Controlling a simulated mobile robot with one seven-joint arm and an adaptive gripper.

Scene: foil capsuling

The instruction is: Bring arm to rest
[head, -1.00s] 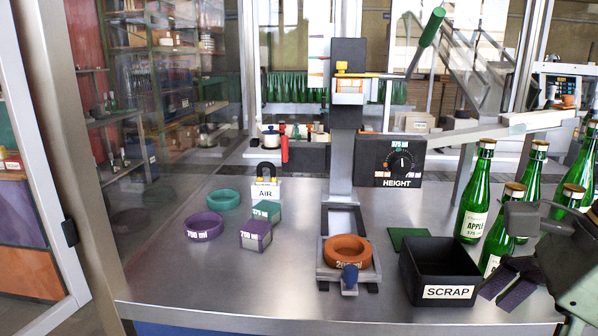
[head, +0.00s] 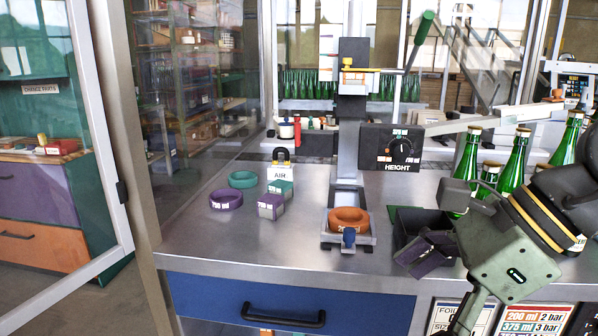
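My gripper (head: 428,254) is at the right, in front of the black scrap bin (head: 400,222) and over the bench's front part. Its two dark-padded fingers point left and look apart, with nothing seen between them. My arm's dark wrist with a yellow band reaches in from the right edge. The gripper covers much of the bin, including its label. The capsuling machine (head: 349,150) stands upright mid-bench, with an orange ring (head: 348,219) in its base and a HEIGHT dial box (head: 391,147) at its right.
Several green bottles (head: 468,165) stand behind my arm. Purple (head: 226,201) and teal (head: 243,180) rings, a purple block (head: 271,207) and a teal block (head: 281,190) lie left of the machine. A blue drawer (head: 290,303) is below the bench edge. An open glass door stands left.

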